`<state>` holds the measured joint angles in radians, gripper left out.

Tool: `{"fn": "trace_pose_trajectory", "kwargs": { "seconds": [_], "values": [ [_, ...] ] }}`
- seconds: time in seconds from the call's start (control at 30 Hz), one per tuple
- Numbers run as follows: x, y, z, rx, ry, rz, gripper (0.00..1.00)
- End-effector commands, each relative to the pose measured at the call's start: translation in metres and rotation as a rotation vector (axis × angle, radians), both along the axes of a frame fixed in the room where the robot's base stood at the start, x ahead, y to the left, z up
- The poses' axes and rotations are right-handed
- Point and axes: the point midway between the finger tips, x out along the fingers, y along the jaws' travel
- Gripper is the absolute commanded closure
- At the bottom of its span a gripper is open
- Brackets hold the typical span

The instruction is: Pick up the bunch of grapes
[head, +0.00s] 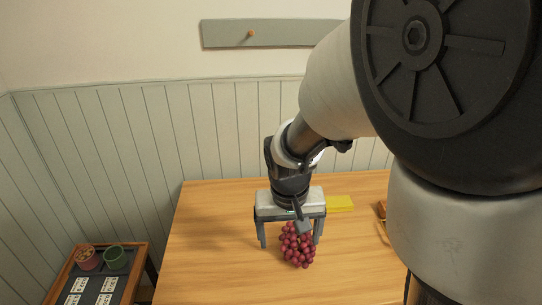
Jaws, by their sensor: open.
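A bunch of dark red grapes (297,247) lies on the wooden table (205,240) in the head view. My gripper (291,241) is over the far part of the bunch, pointing down. Its two fingers are spread, one to the left of the grapes and one to the right. The left finger stands apart from the bunch, while the right finger is close to its edge. I cannot tell whether the right finger touches the grapes or how high the fingertips are above the table.
A brown object (383,211), possibly a basket, is partly hidden by my arm at right. A low side table (139,263) with pots stands at lower left. The table left of the grapes is clear.

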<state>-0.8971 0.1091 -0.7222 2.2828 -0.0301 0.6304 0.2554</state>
Motion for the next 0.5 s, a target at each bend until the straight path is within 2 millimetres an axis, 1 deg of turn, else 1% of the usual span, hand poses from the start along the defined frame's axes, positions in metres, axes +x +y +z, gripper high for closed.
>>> {"fn": "trace_pose_trajectory", "kwargs": {
  "seconds": [0.03, 0.1, 0.17, 0.3, 0.4, 0.5],
  "values": [
    [0.008, 0.004, -0.017, -0.063, -0.001, 0.012, 0.16],
    [0.021, 0.005, -0.029, -0.139, -0.024, 0.018, 0.16],
    [0.032, 0.006, -0.034, -0.199, -0.054, 0.024, 0.16],
    [0.054, 0.012, -0.036, -0.310, -0.133, 0.049, 0.16],
    [0.065, 0.017, -0.032, -0.355, -0.179, 0.061, 0.16],
    [0.071, 0.018, -0.031, -0.377, -0.202, 0.067, 0.16]
  ]
}}
